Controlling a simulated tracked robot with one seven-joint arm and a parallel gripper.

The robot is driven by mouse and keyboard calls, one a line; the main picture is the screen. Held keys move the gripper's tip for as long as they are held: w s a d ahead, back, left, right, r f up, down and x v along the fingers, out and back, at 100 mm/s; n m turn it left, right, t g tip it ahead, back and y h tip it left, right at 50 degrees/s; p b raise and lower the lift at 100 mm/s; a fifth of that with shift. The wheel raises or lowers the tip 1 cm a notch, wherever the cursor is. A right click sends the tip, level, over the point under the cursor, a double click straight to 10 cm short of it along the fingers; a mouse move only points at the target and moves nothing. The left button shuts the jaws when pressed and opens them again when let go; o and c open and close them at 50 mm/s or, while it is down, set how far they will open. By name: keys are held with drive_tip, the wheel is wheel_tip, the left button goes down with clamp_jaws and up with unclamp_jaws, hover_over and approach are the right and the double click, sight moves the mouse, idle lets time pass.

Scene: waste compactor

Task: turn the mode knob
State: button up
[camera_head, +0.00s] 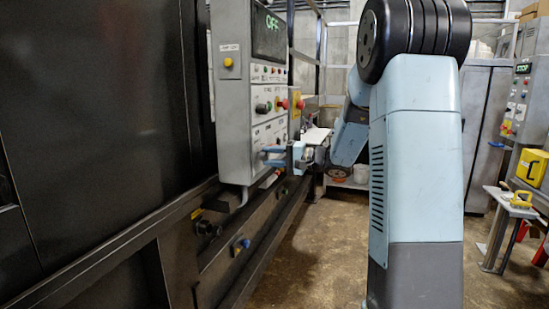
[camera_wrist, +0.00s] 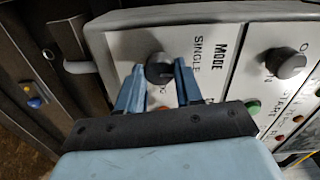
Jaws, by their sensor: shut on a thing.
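The mode knob (camera_wrist: 159,68) is a round dark knob on the pale panel face, beside the printed words MODE and SINGLE. My gripper (camera_wrist: 158,84) has its two blue fingers on either side of the knob, shut on it. In the head view my gripper (camera_head: 275,156) reaches the lower front of the grey control panel (camera_head: 234,120) from the right. There the knob itself is hidden or too small to make out.
A second dark knob (camera_wrist: 286,62) sits on the same panel, with a green button (camera_wrist: 252,107) near my gripper. The panel's display (camera_head: 268,32) reads OFF. A red emergency button (camera_head: 299,104) stands out on its side. A dark rail runs below the panel.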

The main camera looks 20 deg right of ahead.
drive_tip(key=shift+a+f+n, duration=0.15)
drive_tip(key=shift+f+n, duration=0.1)
drive_tip(key=shift+n, duration=0.15)
drive_tip(key=o, duration=0.8)
drive_tip(key=shift+o, duration=1.2)
drive_tip(key=shift+r, duration=0.1)
drive_tip(key=shift+d, duration=0.2)
drive_tip(key=v, duration=1.3)
drive_tip(key=shift+s+d, duration=0.2)
